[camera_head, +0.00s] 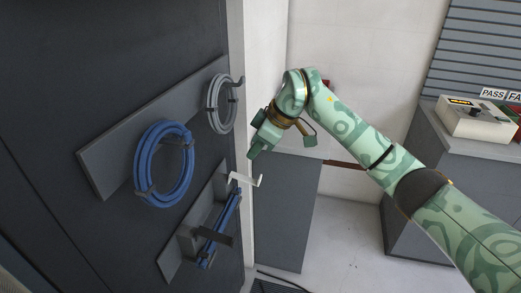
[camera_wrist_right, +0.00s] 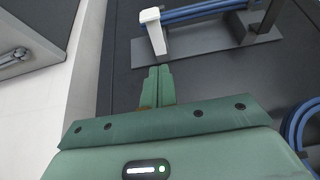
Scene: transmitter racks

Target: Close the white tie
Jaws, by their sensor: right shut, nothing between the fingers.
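The white tie (camera_head: 246,180) sticks out from the upper end of the lower grey wall plate in the head view, with its free end bent up. In the right wrist view the white tie (camera_wrist_right: 154,32) stands just beyond my fingertips, beside the blue cable (camera_wrist_right: 200,10). My right gripper (camera_head: 252,153) is shut and empty, a little above the tie in the head view and seemingly apart from it. Its closed green fingers (camera_wrist_right: 158,72) show in the right wrist view. A straight blue cable bundle (camera_head: 222,228) lies along the lower plate. My left gripper is not in view.
A blue cable coil (camera_head: 147,166) and a grey coil (camera_head: 213,103) hang on hooks of the upper wall plate (camera_head: 103,165). A dark bracket (camera_head: 218,238) spans the lower bundle. A tester box (camera_head: 466,120) stands on the cabinet at right.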

